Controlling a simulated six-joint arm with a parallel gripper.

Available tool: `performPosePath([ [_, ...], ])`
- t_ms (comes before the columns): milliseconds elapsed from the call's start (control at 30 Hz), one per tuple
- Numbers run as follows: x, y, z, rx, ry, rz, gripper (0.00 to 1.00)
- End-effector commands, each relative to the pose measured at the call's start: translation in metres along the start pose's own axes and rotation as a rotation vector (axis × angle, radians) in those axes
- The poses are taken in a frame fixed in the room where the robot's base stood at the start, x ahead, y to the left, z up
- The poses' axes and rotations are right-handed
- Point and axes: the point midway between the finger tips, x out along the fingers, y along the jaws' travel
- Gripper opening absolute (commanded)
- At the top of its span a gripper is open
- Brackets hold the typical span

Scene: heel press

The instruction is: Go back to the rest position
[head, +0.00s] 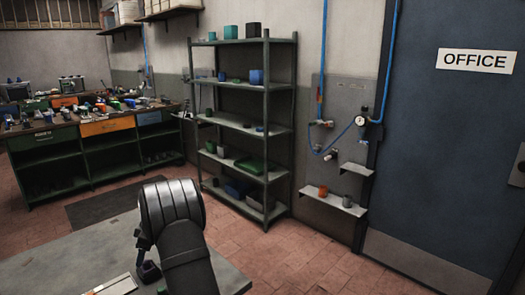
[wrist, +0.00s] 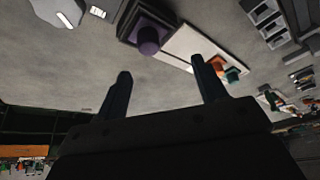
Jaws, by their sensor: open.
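My gripper (wrist: 160,67) shows in the wrist view with its two dark fingers spread apart and nothing between them. Beyond the fingertips, a purple knob (wrist: 149,41) stands on a dark block on a grey surface. A pale plate (wrist: 190,47) lies beside it, with small orange and teal pieces at its right end. In the head view my dark arm rises at the lower middle over a grey tabletop (head: 60,262). My fingers cannot be made out there.
A pale flat piece (head: 116,286) lies at the tabletop's front edge. A grey tray with compartments (wrist: 268,20) is at the upper right of the wrist view. Farther off are a shelf rack (head: 245,128), a cluttered workbench (head: 95,125) and a blue office door (head: 450,130). Open floor lies between.

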Motion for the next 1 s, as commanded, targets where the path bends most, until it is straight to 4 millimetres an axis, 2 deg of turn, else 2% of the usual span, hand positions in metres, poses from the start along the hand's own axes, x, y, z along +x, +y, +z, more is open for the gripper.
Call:
performPosePath([
  [400, -0.0051, -0.0067, 0.0043, 0.276, 0.004, 0.12, 0.65],
  [867, -0.0057, -0.0075, 0.0055, 0.326, 0.005, 0.141, 0.65],
  [1000, -0.0058, -0.0074, 0.0055, 0.326, 0.005, 0.141, 0.89],
])
